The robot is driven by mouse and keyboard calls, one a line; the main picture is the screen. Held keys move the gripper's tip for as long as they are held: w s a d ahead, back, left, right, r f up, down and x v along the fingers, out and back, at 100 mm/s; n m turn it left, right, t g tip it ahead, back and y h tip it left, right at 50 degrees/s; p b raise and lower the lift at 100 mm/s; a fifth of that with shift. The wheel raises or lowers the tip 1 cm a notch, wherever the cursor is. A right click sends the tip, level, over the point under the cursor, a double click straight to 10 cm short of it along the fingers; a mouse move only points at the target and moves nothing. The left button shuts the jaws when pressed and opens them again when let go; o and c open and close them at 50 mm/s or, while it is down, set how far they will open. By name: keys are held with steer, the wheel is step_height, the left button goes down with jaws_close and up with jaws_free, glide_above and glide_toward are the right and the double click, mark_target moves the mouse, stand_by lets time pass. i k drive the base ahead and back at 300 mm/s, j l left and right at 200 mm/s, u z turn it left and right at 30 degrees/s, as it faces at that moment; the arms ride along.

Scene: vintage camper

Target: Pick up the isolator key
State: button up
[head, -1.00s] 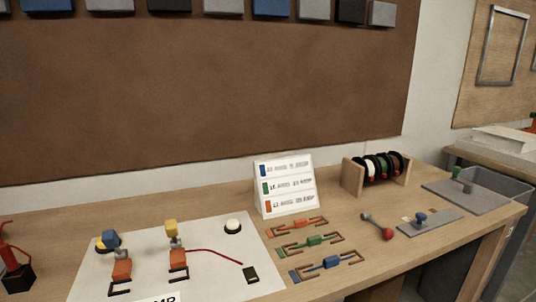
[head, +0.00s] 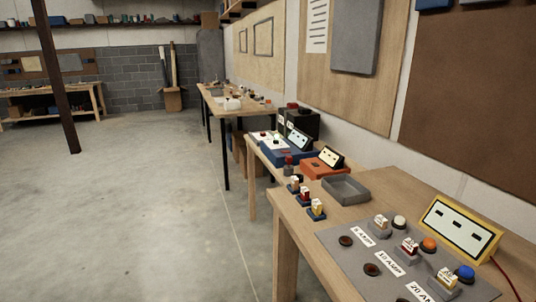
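I cannot pick out an isolator key for certain in the head view. Several small pieces with pale tops stand near the left edge of the near bench (head: 292,226), among them a red and white one (head: 304,194) and a yellow and white one (head: 317,209). A small red-topped piece (head: 288,160) stands by a blue box farther back. These are too small to tell what they are. My gripper is not in view.
A grey board (head: 335,240) on the near bench carries labels, buttons and small blocks beside a yellow-framed panel (head: 460,226). An empty grey tray (head: 346,190) lies behind it. More benches (head: 236,108) line the right wall. Concrete floor (head: 140,200) is open at left, with a dark post (head: 56,75).

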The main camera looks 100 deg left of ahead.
mark_target(289, 159)
steer(key=u, duration=2.65)
steer(key=i+j+z, duration=0.1)
steer(key=i+j, duration=0.15)
steer(key=i, duration=0.3)
steer(key=i+j+z, duration=0.1)
steer(key=i+j, duration=0.2)
steer(key=i, duration=0.25)
steer(key=i+j+z, duration=0.1)
steer(key=i+j, duration=0.2)
steer(key=i, duration=0.2)
steer(key=i+j+z, duration=0.1)
steer(key=i+j, duration=0.3)
steer(key=i, duration=0.15)
